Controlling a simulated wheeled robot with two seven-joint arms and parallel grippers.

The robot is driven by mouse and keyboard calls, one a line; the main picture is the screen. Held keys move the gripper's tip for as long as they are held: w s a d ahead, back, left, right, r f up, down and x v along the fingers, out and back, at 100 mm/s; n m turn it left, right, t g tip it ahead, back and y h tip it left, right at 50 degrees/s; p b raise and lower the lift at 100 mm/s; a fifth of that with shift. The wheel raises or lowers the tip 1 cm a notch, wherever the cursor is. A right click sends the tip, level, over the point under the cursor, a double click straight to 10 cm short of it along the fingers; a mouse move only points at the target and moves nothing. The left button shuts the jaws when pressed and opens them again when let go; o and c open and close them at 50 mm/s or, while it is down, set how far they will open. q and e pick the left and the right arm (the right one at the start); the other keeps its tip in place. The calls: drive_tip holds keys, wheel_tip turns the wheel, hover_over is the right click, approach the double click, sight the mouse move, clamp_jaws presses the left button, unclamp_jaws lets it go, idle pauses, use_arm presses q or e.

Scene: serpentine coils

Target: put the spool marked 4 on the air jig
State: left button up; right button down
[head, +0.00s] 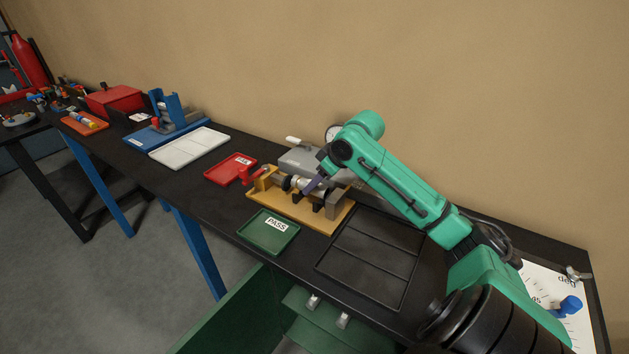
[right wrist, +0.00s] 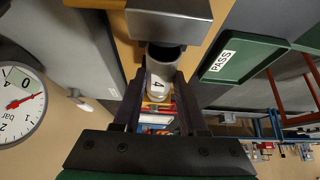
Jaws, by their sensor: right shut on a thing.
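The spool marked 4 (right wrist: 160,82) is pale with a dark end and sits between the fingers of my right gripper (right wrist: 158,98) in the right wrist view. In the head view my right gripper (head: 314,186) is over the air jig, which has a yellow base (head: 335,216) and grey end blocks. The spool lies roughly level along the jig, its dark end close to a grey block (right wrist: 170,18). I cannot tell whether it touches the block or rests on the jig. My left gripper is not in view.
A green PASS tray (head: 268,236), a red tray (head: 230,168) and a white tray (head: 189,148) stand left of the jig. A black divided tray (head: 368,257) lies to its right. A pressure gauge (right wrist: 20,98) is behind the jig.

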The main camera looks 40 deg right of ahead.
drive_tip(key=shift+f, duration=0.2)
drive_tip(key=shift+f, duration=0.15)
drive_tip(key=shift+f, duration=0.55)
drive_tip(key=shift+c, duration=1.9)
unclamp_jaws()
drive_tip(key=b+v, duration=0.2)
drive_tip(key=v, duration=1.2)
drive_tip(key=shift+r, duration=0.3)
